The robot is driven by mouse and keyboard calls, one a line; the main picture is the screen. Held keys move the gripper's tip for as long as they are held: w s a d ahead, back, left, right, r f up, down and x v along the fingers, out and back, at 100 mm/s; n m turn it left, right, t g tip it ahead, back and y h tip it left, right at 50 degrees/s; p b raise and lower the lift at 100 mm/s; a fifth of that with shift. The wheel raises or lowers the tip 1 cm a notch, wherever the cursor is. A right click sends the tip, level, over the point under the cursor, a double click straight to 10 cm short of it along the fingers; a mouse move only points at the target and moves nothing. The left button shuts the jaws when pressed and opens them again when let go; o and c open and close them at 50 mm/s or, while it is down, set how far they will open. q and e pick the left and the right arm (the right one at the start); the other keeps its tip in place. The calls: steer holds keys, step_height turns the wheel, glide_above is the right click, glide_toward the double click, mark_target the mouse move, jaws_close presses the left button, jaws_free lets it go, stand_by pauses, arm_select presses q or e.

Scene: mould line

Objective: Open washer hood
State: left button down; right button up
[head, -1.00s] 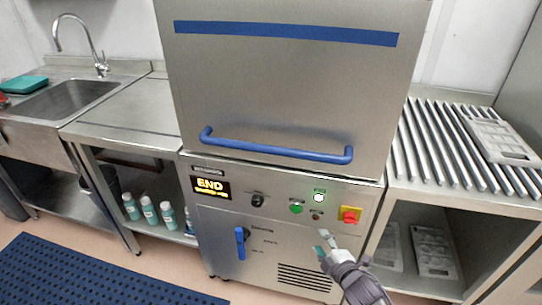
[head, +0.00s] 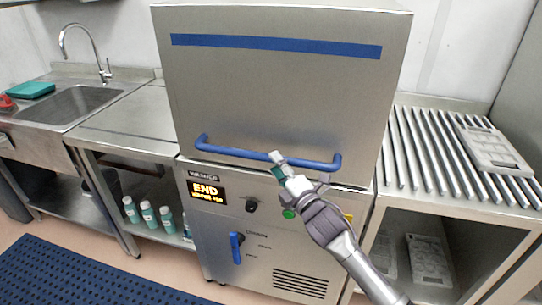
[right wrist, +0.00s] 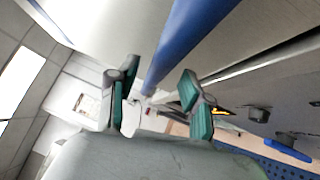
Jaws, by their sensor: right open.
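The washer hood (head: 280,95) is a steel box with a blue stripe, and it is down on the washer body (head: 262,245). Its blue bar handle (head: 225,151) runs along the hood's lower front edge. My right gripper (head: 278,163) is at the right half of the handle, and its fingers cover a bit of the bar. In the right wrist view, my right gripper (right wrist: 155,92) is open, and the blue handle (right wrist: 188,38) runs toward the space between its two green-padded fingers. I cannot tell whether they touch. My left gripper is out of view.
The front panel has a lit END display (head: 206,191), knobs and a blue lever (head: 236,247). A roller table (head: 440,150) with a grey mould tray (head: 492,150) stands on the right. A steel counter (head: 125,125) and sink (head: 78,103) are on the left.

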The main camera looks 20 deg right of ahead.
steer(key=shift+x, duration=1.8)
jaws_close()
